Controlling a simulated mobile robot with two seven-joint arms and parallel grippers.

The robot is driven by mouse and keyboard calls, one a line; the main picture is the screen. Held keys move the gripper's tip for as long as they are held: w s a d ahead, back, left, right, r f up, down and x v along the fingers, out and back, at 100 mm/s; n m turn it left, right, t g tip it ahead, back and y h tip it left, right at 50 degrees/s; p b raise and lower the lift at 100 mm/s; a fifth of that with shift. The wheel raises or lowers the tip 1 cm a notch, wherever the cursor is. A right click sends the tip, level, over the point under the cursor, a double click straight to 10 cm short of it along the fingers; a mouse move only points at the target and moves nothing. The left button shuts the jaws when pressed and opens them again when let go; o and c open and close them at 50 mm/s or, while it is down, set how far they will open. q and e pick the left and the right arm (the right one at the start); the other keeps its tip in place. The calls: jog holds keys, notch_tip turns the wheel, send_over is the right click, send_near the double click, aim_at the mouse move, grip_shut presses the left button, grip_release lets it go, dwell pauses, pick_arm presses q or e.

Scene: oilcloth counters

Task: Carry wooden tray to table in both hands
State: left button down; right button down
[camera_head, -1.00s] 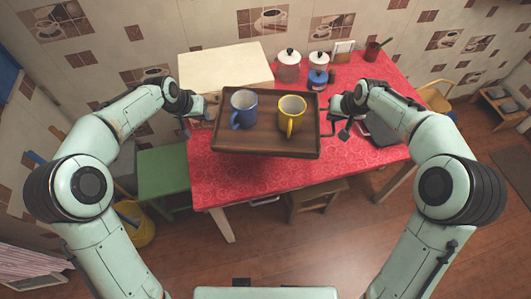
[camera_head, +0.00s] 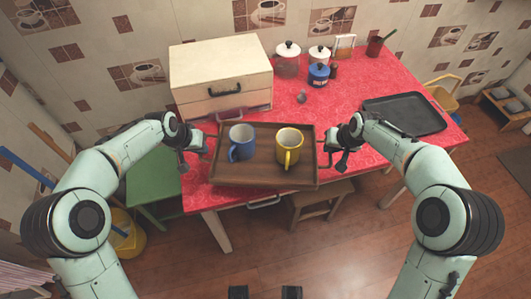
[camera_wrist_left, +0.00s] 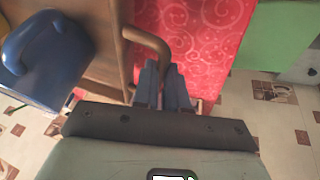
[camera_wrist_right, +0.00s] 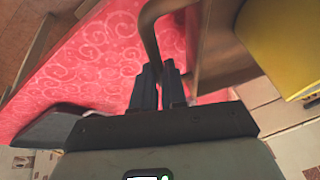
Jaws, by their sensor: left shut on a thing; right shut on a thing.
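The brown wooden tray (camera_head: 262,172) is held about level between my two grippers, over the front part of the red table (camera_head: 345,123). I cannot tell whether it touches the cloth. A blue mug (camera_head: 241,146) and a yellow mug (camera_head: 288,152) stand upright on it. My left gripper (camera_head: 204,145) is shut on the tray's left handle, and its fingers (camera_wrist_left: 162,88) show at the handle in the left wrist view. My right gripper (camera_head: 328,147) is shut on the right handle, and its fingers (camera_wrist_right: 158,88) show in the right wrist view.
A cream drawer box (camera_head: 222,85) stands at the back left of the table. A black tray (camera_head: 404,113) lies at right.

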pick_arm(q)
jog(key=shift+f, duration=0.1)
pick_arm(e)
jog(key=shift+f, duration=0.1)
